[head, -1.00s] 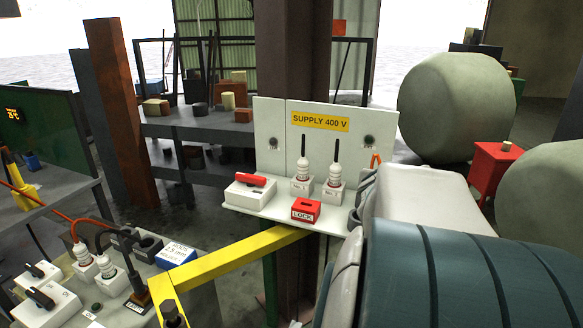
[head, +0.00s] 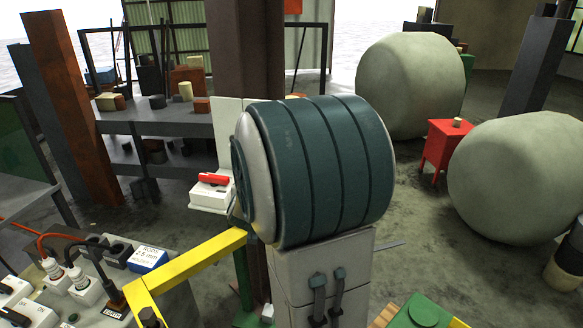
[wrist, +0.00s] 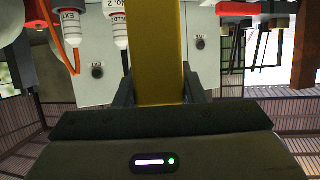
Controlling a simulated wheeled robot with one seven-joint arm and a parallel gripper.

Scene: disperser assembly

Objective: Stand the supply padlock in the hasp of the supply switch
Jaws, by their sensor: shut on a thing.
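In the head view the supply switch (head: 213,187) is a white box with a red handle, at the left end of the small panel shelf. Its hasp is not clear to me. My gripper shows in the wrist view (wrist: 157,92), its two dark fingers closed on the sides of a yellow, bar-like thing (wrist: 158,45). I cannot tell whether this is the supply padlock; no shackle is visible.
A white plug (wrist: 118,22) and another plug with an orange cable (wrist: 70,25) hang beside the yellow thing in the wrist view. A yellow bar (head: 190,270) crosses below the shelf. A red stand (head: 446,145) and large round tanks (head: 411,85) are at the right.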

